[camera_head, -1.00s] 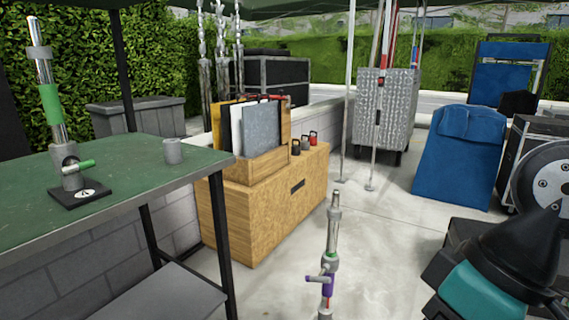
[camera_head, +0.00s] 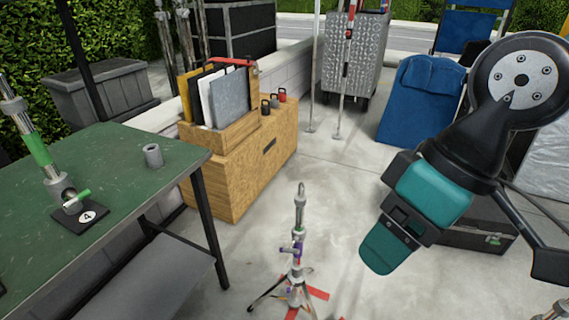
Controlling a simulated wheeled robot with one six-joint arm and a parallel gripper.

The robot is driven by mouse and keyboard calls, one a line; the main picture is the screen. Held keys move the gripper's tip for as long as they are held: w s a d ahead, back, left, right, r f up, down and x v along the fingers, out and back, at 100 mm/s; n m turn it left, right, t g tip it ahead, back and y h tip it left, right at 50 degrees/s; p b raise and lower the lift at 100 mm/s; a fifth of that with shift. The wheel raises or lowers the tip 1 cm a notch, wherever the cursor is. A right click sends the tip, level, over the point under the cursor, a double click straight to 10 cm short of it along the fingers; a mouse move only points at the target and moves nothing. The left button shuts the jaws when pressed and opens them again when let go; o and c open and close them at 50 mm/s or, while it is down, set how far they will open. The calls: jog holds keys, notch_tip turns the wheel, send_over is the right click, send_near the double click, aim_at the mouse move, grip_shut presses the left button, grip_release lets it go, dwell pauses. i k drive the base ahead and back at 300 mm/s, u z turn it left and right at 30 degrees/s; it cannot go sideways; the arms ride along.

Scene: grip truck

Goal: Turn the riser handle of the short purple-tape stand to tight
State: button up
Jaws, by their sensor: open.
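The short purple-tape stand (camera_head: 297,263) stands upright on the concrete floor at the lower middle. It has a silver post with a green band near the top and spread legs below.
A green table (camera_head: 120,170) with a green-banded post (camera_head: 35,145) and a grey cup (camera_head: 153,156) fills the left. A wooden crate (camera_head: 225,185) stands behind the stand. A black case (camera_head: 475,238) is at right.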

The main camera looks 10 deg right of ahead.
aim_at(290, 250)
jog(key=k, duration=1.2)
jog(key=u, duration=0.3)
jog(key=i, duration=0.55)
